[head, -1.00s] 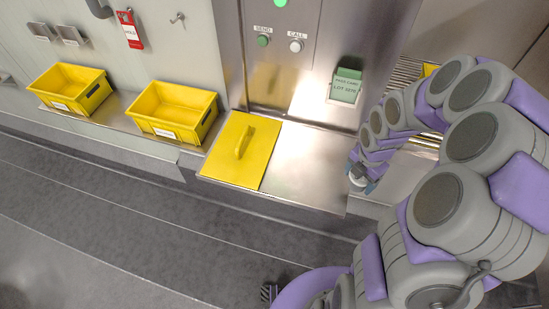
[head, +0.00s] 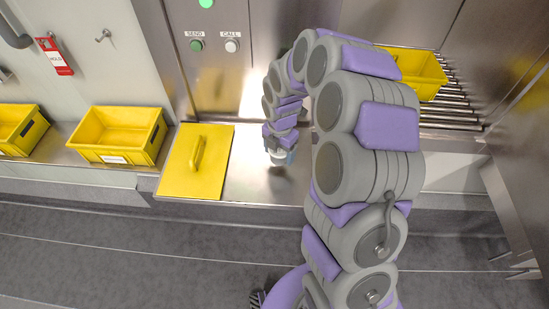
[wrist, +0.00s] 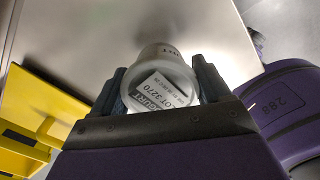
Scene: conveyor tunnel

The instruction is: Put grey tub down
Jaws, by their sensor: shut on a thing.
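The grey tub (wrist: 152,62) is a small round pale container, seen in the wrist view between the two fingers of my gripper (wrist: 163,80). A white label on it reads yogurt and LOT 3270. In the head view my gripper (head: 280,156) hangs over the bare metal counter (head: 247,180), right of the yellow lid. A dark patch like a shadow lies on the counter just below it. The tub looks a little above the metal, but contact is hard to tell. My arm hides part of the counter to the right.
A yellow lid (head: 180,165) with a raised handle lies flat on the counter. Yellow crates (head: 118,157) stand on the ledge at left. Another yellow crate (head: 425,88) is on the rollers (head: 460,105) at right. SEND and CALL buttons (head: 231,45) are on the metal wall.

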